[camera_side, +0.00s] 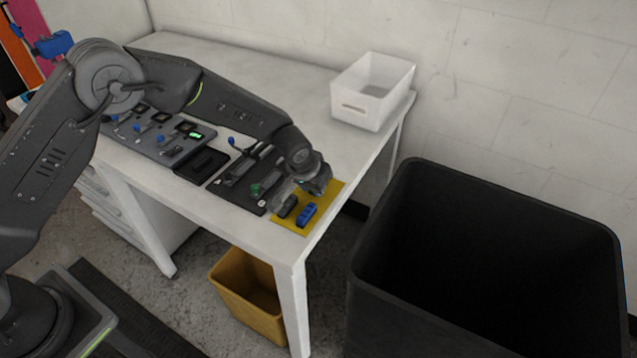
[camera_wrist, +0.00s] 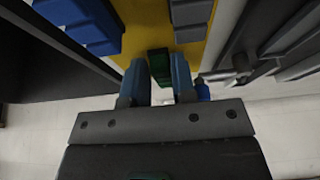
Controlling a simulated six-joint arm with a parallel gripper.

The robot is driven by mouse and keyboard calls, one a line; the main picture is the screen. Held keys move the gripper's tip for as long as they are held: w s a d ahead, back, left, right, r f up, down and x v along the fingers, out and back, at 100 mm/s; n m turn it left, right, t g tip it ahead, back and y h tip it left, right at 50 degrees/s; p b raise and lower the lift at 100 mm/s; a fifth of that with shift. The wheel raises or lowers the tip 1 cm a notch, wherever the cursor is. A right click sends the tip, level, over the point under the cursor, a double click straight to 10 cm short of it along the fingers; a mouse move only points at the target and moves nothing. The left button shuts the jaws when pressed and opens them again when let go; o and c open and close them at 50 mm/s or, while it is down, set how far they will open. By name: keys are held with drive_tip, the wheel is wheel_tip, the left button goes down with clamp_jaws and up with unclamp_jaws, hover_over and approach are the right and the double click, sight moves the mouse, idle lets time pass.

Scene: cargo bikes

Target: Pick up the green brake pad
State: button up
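The green brake pad (camera_wrist: 159,66) shows in the wrist view as a small dark green block between my gripper's two fingers, in front of the yellow mat (camera_wrist: 145,14). My gripper (camera_wrist: 160,78) has its blue-grey fingers apart, one on each side of the block. I cannot tell whether they press on it. In the side view my gripper (camera_side: 305,190) is low over the back of the yellow mat (camera_side: 290,224); the block is not clearly seen there.
A blue pad (camera_side: 306,215) and a dark grey pad (camera_side: 287,206) lie on the mat. A dark fixture (camera_side: 225,186) bearing a green piece (camera_side: 257,190) is to its left. A white bin (camera_side: 362,108) stands at the back; a large black bin (camera_side: 430,270) is beside the table.

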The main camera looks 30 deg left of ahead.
clamp_jaws()
drive_tip(key=shift+r, duration=0.15)
